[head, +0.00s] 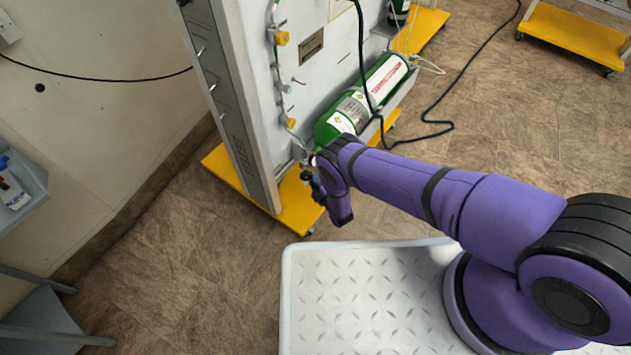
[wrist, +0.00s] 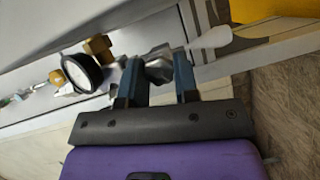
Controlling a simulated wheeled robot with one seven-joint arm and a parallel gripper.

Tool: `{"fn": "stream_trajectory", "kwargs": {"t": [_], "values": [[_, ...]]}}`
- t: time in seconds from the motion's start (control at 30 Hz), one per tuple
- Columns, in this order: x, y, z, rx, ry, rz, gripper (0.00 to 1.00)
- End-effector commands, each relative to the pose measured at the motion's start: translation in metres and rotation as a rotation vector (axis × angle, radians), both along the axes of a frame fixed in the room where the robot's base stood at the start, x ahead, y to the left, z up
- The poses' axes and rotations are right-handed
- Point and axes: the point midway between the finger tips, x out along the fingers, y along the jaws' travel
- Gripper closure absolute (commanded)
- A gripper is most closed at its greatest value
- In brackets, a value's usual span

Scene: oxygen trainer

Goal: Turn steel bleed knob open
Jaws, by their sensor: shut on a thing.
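The steel bleed knob (wrist: 158,68) is a grey metal piece low on the trainer panel in the wrist view. My gripper (wrist: 158,75) has its two dark blue fingers on either side of it, shut on it. In the head view my gripper (head: 308,172) is at the lower part of the white panel, and the knob there is too small and covered to make out. A brass fitting (wrist: 97,46) and a round black-rimmed gauge (wrist: 80,73) sit to the left of the fingers in the wrist view.
A green cylinder (head: 352,108) lies beside the panel (head: 300,75), close to my wrist. The trainer stands on a yellow wheeled base (head: 298,207). A black cable (head: 440,125) trails over the floor. The floor (head: 190,270) at front left is clear.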

Motion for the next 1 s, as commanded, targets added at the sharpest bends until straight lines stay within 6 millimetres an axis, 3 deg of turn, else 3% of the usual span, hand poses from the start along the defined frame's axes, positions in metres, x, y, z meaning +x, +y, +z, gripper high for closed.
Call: {"fn": "stream_trajectory", "kwargs": {"t": [0.57, 0.6, 0.7, 1.0], "values": [[-0.0009, -0.0010, -0.0013, -0.023, -0.024, 0.000, 0.95], [-0.0009, -0.0010, -0.0013, -0.023, -0.024, 0.000, 0.67], [-0.0008, -0.0010, -0.0012, -0.023, -0.025, -0.001, 0.46], [-0.0016, -0.0011, -0.0007, -0.022, -0.025, -0.001, 0.46]]}}
